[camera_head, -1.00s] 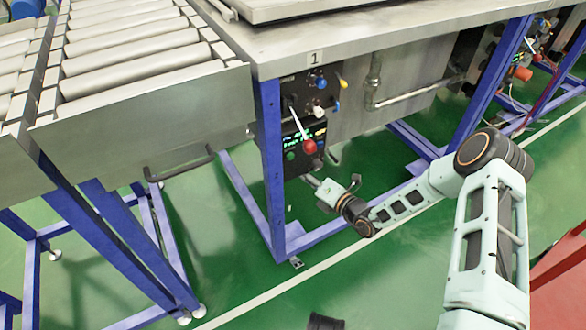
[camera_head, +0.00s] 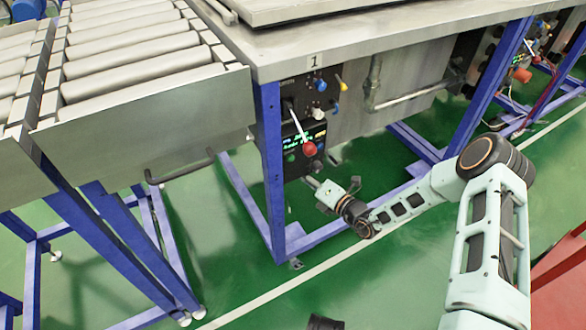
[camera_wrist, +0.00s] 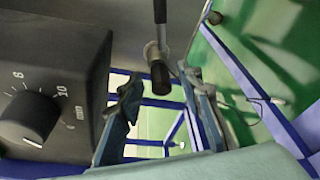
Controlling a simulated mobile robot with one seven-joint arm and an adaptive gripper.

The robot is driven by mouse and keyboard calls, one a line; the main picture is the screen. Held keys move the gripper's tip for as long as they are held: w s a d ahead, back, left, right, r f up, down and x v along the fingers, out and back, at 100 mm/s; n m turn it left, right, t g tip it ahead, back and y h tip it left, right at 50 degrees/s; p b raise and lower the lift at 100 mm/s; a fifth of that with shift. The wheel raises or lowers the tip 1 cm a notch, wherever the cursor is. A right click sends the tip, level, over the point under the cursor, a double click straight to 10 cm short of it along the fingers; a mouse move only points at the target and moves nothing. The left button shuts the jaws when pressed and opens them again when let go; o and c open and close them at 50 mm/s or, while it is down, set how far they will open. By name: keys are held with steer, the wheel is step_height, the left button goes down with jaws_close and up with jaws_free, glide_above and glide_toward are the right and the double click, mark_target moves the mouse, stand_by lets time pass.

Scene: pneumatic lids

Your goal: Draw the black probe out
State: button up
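In the wrist view, a black probe (camera_wrist: 160,77) shows as a dark cylinder at the end of a thin dark rod, beside a pale metal fitting. My gripper (camera_wrist: 163,100) is open, with one finger on each side of the picture and a wide gap between them. The probe's end appears in line with this gap, slightly above it in the picture; I cannot tell how far away it is, and no contact shows. In the head view my gripper (camera_head: 322,187) is below the control panel of table 1, and the probe cannot be made out there.
A dark box with a numbered dial (camera_wrist: 30,117) is close to the left finger. In the head view, the control panel (camera_head: 305,115) has a red-ball lever (camera_head: 310,149) above my gripper. Blue table legs (camera_head: 272,170) stand nearby. Green floor is open in front.

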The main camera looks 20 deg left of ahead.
steer(key=shift+c, duration=0.2)
jaws_close()
steer(key=shift+s+d, duration=0.15)
steer(key=shift+s+d+p, duration=1.05)
steer(key=shift+s+d, duration=0.5)
steer(key=shift+d, duration=0.25)
